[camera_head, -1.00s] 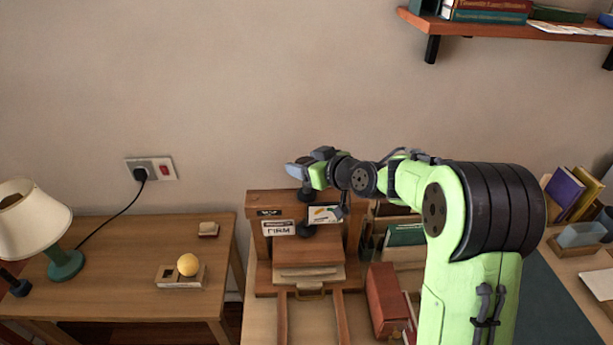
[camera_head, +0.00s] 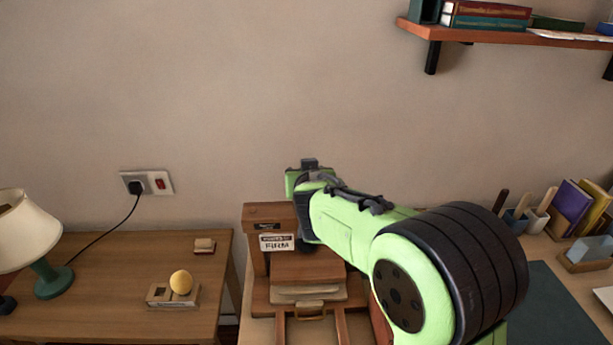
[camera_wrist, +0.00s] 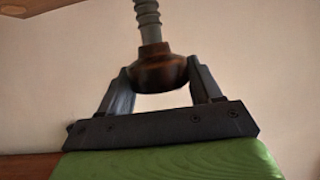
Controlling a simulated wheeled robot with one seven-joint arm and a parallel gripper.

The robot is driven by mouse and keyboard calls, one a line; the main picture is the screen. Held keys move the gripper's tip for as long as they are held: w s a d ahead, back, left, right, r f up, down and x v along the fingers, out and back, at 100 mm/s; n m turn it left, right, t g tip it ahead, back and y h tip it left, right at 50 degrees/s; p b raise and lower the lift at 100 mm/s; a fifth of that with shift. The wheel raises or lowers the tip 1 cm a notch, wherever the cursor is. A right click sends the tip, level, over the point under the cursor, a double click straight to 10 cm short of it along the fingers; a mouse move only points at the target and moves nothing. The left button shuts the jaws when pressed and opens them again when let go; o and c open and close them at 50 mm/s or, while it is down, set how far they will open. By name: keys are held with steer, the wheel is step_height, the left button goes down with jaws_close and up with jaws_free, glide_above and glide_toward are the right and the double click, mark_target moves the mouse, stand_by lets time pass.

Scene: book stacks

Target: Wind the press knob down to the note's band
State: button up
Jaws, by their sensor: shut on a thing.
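The wooden press (camera_head: 270,215) stands on the table in the head view, with a stack of boards or books (camera_head: 308,265) in it. A white note (camera_head: 277,243) on its front reads "FIRM", with a dark label above it. In the wrist view the dark brown, rounded press knob (camera_wrist: 160,72) is at the end of a grey threaded screw (camera_wrist: 149,22). My gripper (camera_wrist: 161,78) is shut on the knob, one finger at each side. In the head view my arm hides the knob, the fingers and the press's right side.
A side table (camera_head: 100,275) at left holds a lamp (camera_head: 30,235) and a yellow ball (camera_head: 181,282) on a small block. A wall shelf (camera_head: 500,35) is at upper right. Books and holders (camera_head: 580,210) stand at right. Bare wall is behind the press.

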steer(key=shift+r, duration=0.4)
steer(key=o, duration=0.7)
steer(key=shift+c, duration=0.2)
steer(key=o, duration=0.3)
steer(key=shift+f, duration=0.1)
steer(key=shift+o, duration=0.2)
steer(key=shift+f, duration=0.1)
steer(key=shift+s, duration=0.1)
steer(key=v, duration=1.5)
steer(key=shift+s, duration=0.3)
